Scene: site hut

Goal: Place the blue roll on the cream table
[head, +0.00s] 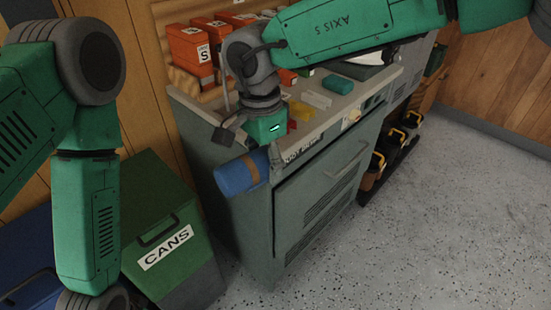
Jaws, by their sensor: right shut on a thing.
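The blue roll (238,175), with a brown band around it, is off the front left corner of a grey cabinet. My right gripper (243,140) is above it and shut on it; the arm hides part of the grip. The roll lies tilted, in the air beside the cabinet's edge. The cabinet has a pale cream top (347,101), the only table-like surface I see. My left arm hangs down at the left, and its gripper is out of the picture below.
Orange boxes (190,48) stand along the back of the top. A teal block (338,84), yellow blocks (318,98) and small red pieces lie on it. A green CANS bin (165,270) and a blue bin (30,262) stand at the left. Power tools (375,168) sit right of the cabinet.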

